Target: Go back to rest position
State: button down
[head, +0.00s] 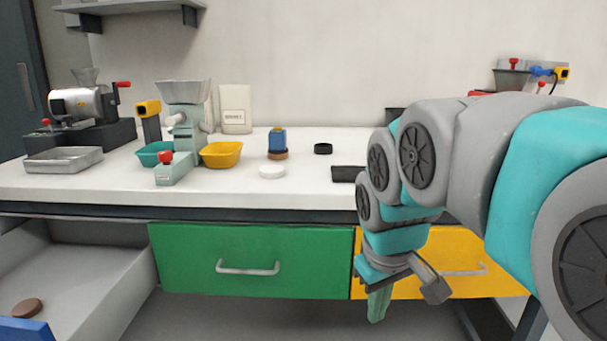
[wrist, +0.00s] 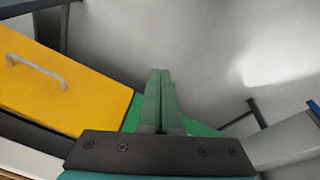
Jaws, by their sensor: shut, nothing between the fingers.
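My gripper (head: 377,305) hangs in front of the drawers in the head view, near the seam between the green drawer (head: 190,262) and the yellow drawer (head: 440,284). Its green fingers point down. In the wrist view the two fingers (wrist: 160,90) are together with nothing between them. The arm reaches in from the right and covers part of the yellow drawer and the worktop. In the wrist view the yellow drawer (wrist: 60,95) shows at left and the green drawer (wrist: 205,129) partly behind the fingers.
An open drawer (head: 85,285) at left holds a brown disc (head: 27,308). The worktop (head: 225,185) bears a mint machine (head: 186,120), a yellow bowl (head: 221,155), a blue block (head: 277,138), a white disc (head: 272,171) and a metal tray (head: 63,160). The floor below the drawers looks clear.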

jog(key=s+d+f+m+g, duration=0.1)
jog(key=s+f+m+g, duration=0.1)
jog(key=s+f, duration=0.5)
jog(key=s+d+f+m+g, duration=0.2)
jog(key=s+f, duration=0.5)
jog(key=s, duration=0.6)
jog(key=shift+d+m, duration=0.2)
jog(key=shift+m, duration=0.1)
jog(key=c, duration=1.5)
grip_release()
